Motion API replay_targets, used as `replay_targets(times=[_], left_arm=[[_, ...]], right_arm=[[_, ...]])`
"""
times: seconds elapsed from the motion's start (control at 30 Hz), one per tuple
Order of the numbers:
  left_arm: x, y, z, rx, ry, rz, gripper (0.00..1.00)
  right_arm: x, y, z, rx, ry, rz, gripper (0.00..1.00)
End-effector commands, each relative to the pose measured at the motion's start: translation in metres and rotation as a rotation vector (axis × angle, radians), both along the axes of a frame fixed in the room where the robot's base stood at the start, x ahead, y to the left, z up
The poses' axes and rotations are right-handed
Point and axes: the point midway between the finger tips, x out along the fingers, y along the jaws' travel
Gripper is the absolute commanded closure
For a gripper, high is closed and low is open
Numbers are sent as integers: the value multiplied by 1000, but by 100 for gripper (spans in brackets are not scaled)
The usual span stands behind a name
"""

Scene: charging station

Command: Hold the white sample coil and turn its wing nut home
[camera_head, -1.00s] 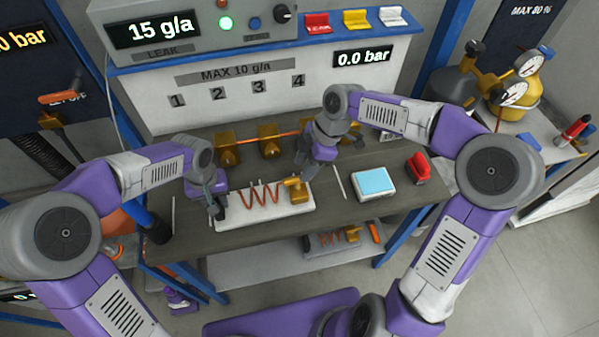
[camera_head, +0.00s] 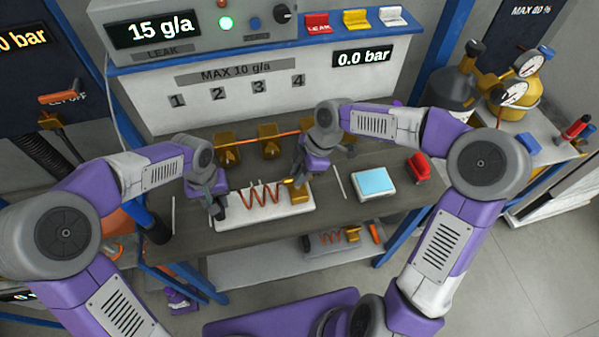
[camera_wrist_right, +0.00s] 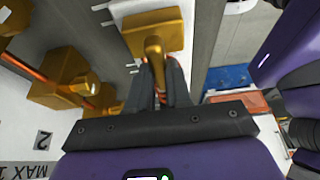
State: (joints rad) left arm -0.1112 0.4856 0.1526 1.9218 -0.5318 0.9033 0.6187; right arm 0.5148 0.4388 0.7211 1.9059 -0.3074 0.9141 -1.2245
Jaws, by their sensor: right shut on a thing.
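The white sample coil is a white plate (camera_head: 240,219) with a zigzag copper coil (camera_head: 262,195) and a brass block at its right end. It lies on the bench. My right gripper (camera_head: 298,178) is at the brass block. In the right wrist view, the fingers of my right gripper (camera_wrist_right: 163,72) are shut on the brass wing nut (camera_wrist_right: 153,46), just beside the brass block (camera_wrist_right: 155,22). The fingers hide part of the nut. My left gripper (camera_head: 219,208) is low at the plate's left end; whether it grips is unclear.
Brass fittings (camera_head: 268,145) joined by copper pipe stand behind the coil. A thin rod (camera_head: 340,182), a pale blue pad (camera_head: 373,182) and a red object (camera_head: 418,167) lie to the right. Another coil (camera_head: 330,240) is on the lower shelf.

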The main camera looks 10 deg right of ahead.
Motion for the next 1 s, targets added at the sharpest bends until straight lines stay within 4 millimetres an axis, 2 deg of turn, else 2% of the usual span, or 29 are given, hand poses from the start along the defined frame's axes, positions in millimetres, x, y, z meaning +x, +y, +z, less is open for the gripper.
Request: replay_targets(times=[0.27,0.43,1.0], left_arm=[[0,0,0,0,-1,0,100],[0,0,0,0,0,0,100],[0,0,0,0,0,0,100]], right_arm=[[0,0,1,-1,-1,-33,100],[-1,0,1,-3,-2,-111,100],[-4,2,1,-3,-4,-618,100]])
